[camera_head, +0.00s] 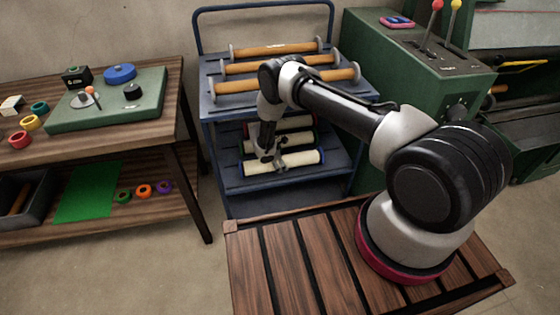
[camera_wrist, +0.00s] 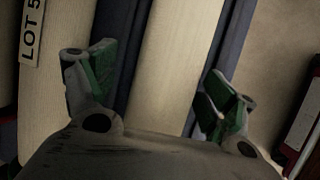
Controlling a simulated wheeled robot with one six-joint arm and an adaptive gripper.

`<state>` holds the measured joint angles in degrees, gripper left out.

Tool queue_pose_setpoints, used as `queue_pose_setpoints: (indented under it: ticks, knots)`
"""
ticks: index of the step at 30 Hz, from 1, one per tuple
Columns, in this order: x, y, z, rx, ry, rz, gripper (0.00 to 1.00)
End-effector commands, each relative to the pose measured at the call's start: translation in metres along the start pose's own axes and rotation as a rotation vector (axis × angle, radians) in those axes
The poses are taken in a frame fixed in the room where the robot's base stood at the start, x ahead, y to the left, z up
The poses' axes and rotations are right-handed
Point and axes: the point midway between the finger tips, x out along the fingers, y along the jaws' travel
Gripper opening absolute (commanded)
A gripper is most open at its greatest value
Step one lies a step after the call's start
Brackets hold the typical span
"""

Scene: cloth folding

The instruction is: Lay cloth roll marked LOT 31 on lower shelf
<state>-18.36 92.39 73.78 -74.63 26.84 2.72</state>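A cream cloth roll with blue ends (camera_head: 306,158) lies across the front of the blue cart's lower shelf (camera_head: 235,181). My gripper (camera_head: 270,156) is down over its left-middle part. In the wrist view my gripper (camera_wrist: 155,72) is open, with one green-padded finger on each side of a pale roll (camera_wrist: 172,50) and gaps beside both fingers. No label shows on this roll, so I cannot tell whether it is LOT 31. Another pale roll (camera_wrist: 55,85) at left bears a tag (camera_wrist: 31,30) reading "LOT 5", cut off at the edge.
More cloth rolls (camera_head: 301,137) lie behind on the lower shelf. Orange-brown rollers (camera_head: 274,49) fill the cart's top. A green machine (camera_head: 425,75) stands close at right, a wooden bench (camera_head: 150,160) at left. A slatted wooden platform (camera_head: 290,265) is in front.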

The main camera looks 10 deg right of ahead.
Motion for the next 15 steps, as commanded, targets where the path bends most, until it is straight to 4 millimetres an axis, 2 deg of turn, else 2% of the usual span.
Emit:
queue_pose_setpoints:
  ticks: [8,15]
  knots:
    - [-0.005,-0.001,0.0,-0.001,0.0,-0.001,0.85]
    - [-0.045,0.001,0.0,-0.001,0.001,0.001,0.85]
